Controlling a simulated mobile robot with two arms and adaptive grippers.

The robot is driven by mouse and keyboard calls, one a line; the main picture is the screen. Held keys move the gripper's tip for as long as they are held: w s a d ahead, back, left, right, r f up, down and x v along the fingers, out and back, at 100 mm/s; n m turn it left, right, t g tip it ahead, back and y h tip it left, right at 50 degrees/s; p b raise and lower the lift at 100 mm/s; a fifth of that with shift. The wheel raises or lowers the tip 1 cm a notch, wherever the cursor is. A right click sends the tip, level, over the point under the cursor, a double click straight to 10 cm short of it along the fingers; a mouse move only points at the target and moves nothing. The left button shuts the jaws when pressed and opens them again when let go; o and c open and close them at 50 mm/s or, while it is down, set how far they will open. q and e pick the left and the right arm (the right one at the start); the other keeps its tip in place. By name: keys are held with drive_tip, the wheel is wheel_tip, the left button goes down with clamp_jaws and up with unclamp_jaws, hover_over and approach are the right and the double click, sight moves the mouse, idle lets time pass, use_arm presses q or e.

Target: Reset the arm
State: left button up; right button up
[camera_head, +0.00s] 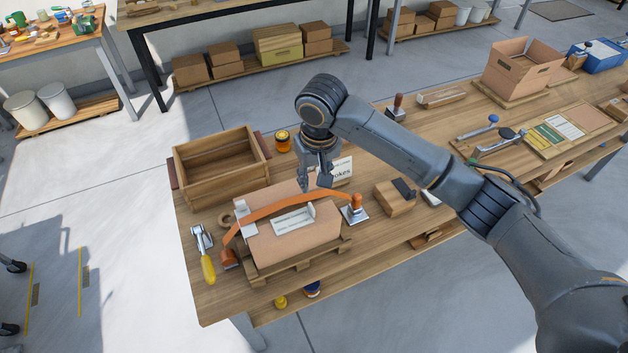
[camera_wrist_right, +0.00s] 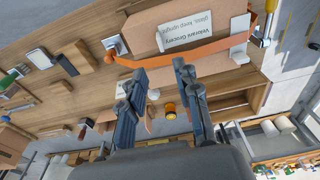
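My right arm reaches in from the right in the head view. Its gripper (camera_head: 315,181) points down above the back edge of a cardboard box (camera_head: 300,241). In the right wrist view the two fingers of the right gripper (camera_wrist_right: 159,70) stand apart with nothing held between them. The box sits on a small wooden pallet (camera_head: 300,265) and carries a white label (camera_head: 293,219). An orange strap (camera_head: 275,205) arches over the box; it also shows in the wrist view (camera_wrist_right: 180,64). My left gripper is not in view.
An open wooden crate (camera_head: 222,170) and a honey jar (camera_head: 283,141) stand behind the box. A yellow-handled tool (camera_head: 207,262) lies left. A stamp (camera_head: 355,209), a wooden block (camera_head: 394,198) and a white sign (camera_head: 340,169) are close to the gripper.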

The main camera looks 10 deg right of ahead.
idle(0.3)
drive_tip(key=s+a+f+n+y, duration=0.1)
drive_tip(key=s+a+f+y, duration=0.15)
drive_tip(key=s+f, duration=0.8)
drive_tip(key=s+d+f+m+t+h, duration=0.2)
drive_tip(key=s+d+m+h, duration=0.1)
drive_tip(key=s+d, duration=1.45)
wheel_tip(320, 180, down, 34)
drive_tip(key=s+g+b, duration=0.1)
drive_tip(key=b, duration=0.6)
drive_tip(key=s+d+f+b, duration=0.1)
drive_tip(key=s+f+b, duration=0.1)
drive_tip(key=s+f, duration=0.6)
drive_tip(key=s+d+f+g+b, duration=0.1)
drive_tip(key=s+d+f+b, duration=0.1)
drive_tip(key=s+f, duration=0.6)
wheel_tip(320, 180, down, 4)
drive_tip(key=shift+s+f+n+b, duration=0.1)
drive_tip(key=shift+s+n+b, duration=0.25)
drive_tip(key=shift+b, duration=0.5)
